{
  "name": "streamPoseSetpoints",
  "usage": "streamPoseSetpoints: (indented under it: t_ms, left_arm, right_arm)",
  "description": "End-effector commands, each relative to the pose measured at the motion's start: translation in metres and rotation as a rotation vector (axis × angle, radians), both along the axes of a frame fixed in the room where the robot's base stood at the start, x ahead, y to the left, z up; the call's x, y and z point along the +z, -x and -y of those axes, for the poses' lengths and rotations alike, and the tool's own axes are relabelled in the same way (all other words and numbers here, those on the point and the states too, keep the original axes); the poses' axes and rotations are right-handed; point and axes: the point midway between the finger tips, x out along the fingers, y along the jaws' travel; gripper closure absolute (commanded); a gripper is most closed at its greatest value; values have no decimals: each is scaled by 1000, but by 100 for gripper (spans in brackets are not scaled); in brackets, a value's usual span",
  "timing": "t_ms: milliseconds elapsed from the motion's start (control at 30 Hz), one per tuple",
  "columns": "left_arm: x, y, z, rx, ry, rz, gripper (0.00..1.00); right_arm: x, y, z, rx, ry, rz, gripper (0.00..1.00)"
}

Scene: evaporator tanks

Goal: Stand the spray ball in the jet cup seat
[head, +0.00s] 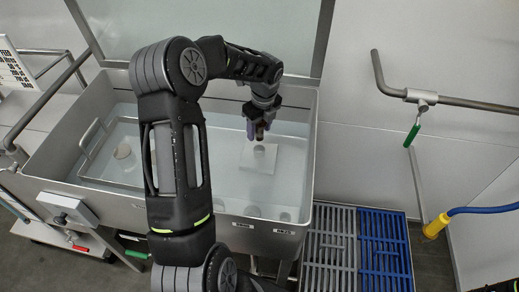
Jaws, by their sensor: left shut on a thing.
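My left gripper (258,130) hangs over the tank, its fingers pointing down. It is shut on a small brownish thing, which seems to be the spray ball (260,131); the fingers hide most of it. Below it, a pale square plate with a small round cup in its middle, which looks like the jet cup seat (259,158), sits in the tank. The held thing appears apart from the cup, above and slightly behind it; the exact gap is hard to judge. My right gripper does not show.
The steel tank (307,160) has raised walls and an open lid (285,35) behind. A framed tray with a handle (90,148) and a round disc (122,152) lie at its left. Small round fittings (285,216) sit near the front wall. Grey and blue grates (385,245) lie outside, right.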

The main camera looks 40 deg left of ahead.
Motion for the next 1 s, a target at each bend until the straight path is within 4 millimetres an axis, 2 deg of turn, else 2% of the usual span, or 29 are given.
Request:
streamPoseSetpoints:
  t_ms: [100,233,600,867,1000]
  left_arm:
    - [-23,1,0,-1,2,-5,100]
    - [-42,1,0,0,1,-2,100]
    - [-48,0,0,1,0,-1,100]
    - [-79,1,1,-1,1,-3,100]
    - [-83,0,0,0,-1,0,100]
  right_arm:
    - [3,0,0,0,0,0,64]
    - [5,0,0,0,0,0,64]
    - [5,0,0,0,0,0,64]
    - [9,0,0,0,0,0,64]
    - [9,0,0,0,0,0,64]
